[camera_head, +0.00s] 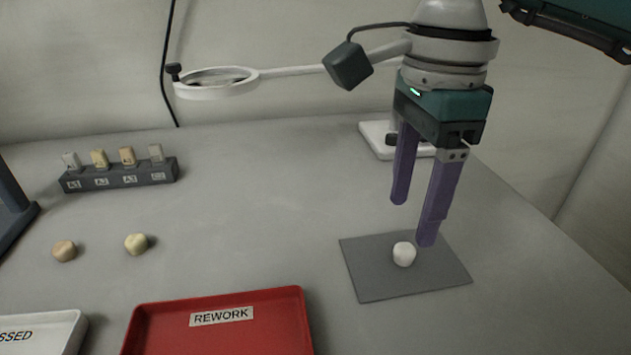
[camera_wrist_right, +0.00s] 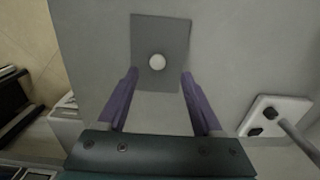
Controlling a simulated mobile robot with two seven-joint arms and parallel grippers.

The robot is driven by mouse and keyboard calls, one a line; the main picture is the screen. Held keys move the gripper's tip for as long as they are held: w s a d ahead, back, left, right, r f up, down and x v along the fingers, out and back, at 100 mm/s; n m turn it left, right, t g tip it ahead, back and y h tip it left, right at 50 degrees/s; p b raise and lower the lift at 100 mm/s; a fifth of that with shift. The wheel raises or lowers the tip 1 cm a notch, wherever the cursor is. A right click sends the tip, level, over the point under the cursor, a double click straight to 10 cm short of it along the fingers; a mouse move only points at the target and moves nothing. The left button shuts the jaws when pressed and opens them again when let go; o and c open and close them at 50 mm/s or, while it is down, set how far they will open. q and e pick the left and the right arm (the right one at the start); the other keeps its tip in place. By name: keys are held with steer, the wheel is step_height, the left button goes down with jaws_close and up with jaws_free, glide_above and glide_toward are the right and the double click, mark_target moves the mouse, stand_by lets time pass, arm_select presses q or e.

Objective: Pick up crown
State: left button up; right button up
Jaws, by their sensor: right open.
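A small white crown (camera_head: 404,254) sits on a grey square mat (camera_head: 370,285) at the right of the table. In the right wrist view the crown (camera_wrist_right: 157,62) lies on the mat (camera_wrist_right: 146,28), ahead of the fingertips and between their lines. My right gripper (camera_head: 412,222) is open and empty, with its purple fingers pointing down above the far edge of the mat. Its fingers (camera_wrist_right: 160,75) are spread wide in the wrist view, and neither touches the crown. Two more crowns, one tan (camera_head: 64,250) and one pale yellow (camera_head: 136,243), lie at the left. My left gripper is not seen.
A red REWORK tray (camera_head: 290,300) is at the front, with a white tray (camera_head: 60,325) left of it. A shade-sample rack (camera_head: 120,177) stands at the back left. A ring magnifier (camera_head: 215,84) reaches over the back from its white base (camera_head: 375,140). The table's middle is clear.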

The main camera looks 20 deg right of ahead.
mark_target(405, 247)
steer(key=f, duration=0.5)
steer(key=shift+s+f, duration=0.1)
steer(key=shift+s, duration=0.1)
jaws_close()
stand_by(0.3)
